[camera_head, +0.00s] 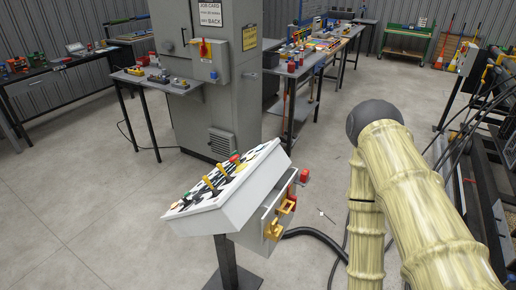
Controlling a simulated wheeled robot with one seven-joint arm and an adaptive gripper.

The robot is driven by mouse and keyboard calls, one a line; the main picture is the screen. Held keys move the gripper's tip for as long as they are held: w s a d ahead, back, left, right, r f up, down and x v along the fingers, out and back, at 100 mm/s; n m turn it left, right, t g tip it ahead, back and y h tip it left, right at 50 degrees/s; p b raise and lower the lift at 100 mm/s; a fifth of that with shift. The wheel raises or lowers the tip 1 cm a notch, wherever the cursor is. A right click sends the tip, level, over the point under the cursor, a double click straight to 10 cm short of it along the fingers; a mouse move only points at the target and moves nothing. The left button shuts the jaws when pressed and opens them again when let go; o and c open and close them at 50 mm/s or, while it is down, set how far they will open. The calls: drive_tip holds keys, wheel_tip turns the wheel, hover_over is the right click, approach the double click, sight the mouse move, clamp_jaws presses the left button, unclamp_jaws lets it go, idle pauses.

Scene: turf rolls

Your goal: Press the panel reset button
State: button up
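A white sloping control panel (247,194) stands on a dark post in the middle of the view. Its top face carries yellow levers, black round parts and small red, green and yellow buttons. It is seen at a steep angle, and I cannot tell which of these is the reset button. The yellow, bamboo-patterned arm links at the right are mine, with a dark grey joint at their top. They are apart from the panel in the picture, to its right. My gripper is not in view.
Yellow and red fittings (272,229) stick out from the panel's right side. A black hose (318,234) runs over the floor. A grey cabinet (212,95) and a small table (155,77) stand behind. Machinery lines the right edge. The floor (80,200) at left is clear.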

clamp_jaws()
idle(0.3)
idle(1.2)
